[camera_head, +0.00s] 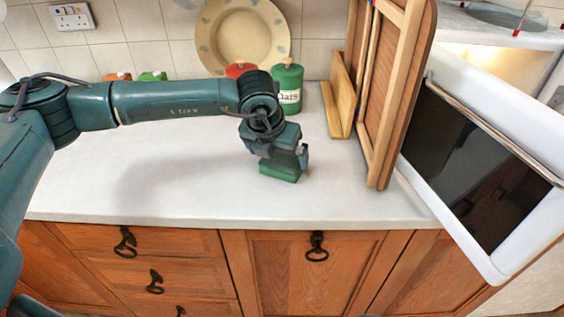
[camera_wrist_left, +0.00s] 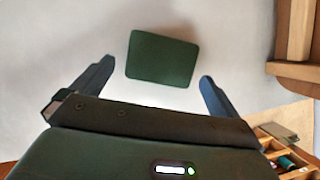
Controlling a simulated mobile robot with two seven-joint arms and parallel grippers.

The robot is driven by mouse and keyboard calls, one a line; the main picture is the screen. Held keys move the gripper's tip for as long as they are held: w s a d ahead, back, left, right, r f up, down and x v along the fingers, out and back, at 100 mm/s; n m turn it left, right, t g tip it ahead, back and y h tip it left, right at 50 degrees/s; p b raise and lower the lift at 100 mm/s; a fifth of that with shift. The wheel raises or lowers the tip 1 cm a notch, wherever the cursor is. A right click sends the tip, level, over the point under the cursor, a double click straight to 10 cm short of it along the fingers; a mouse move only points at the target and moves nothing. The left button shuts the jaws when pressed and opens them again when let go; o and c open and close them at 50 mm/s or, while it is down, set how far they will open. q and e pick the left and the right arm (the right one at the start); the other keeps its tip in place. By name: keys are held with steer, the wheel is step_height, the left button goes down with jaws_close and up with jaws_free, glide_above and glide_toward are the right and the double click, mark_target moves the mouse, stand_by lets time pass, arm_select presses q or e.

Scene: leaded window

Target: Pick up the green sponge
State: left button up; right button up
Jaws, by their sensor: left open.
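The green sponge (camera_head: 280,172) lies flat on the pale worktop near its front, right of the middle of the picture. My left gripper (camera_head: 284,162) is over it, pointing down, and hides part of its top. In the left wrist view the sponge (camera_wrist_left: 162,58) is a dark green block between and slightly beyond the fingertips. The left gripper (camera_wrist_left: 157,72) is open, with one finger on each side and a visible gap to the sponge. I cannot tell the exact height of the fingers above the worktop. My right gripper is not in view.
Wooden boards (camera_head: 400,90) stand upright on the worktop to the right, beside a white oven (camera_head: 480,165). A green jar (camera_head: 288,88) and a large plate (camera_head: 240,35) stand at the back wall. The worktop (camera_head: 110,195) left of the sponge is clear.

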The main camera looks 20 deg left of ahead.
mark_target(282, 161)
arm_select(q)
steer(key=shift+x, duration=1.85)
steer(key=shift+w+d+r, duration=0.1)
steer(key=shift+d+r, duration=0.05)
steer(key=c, duration=0.9)
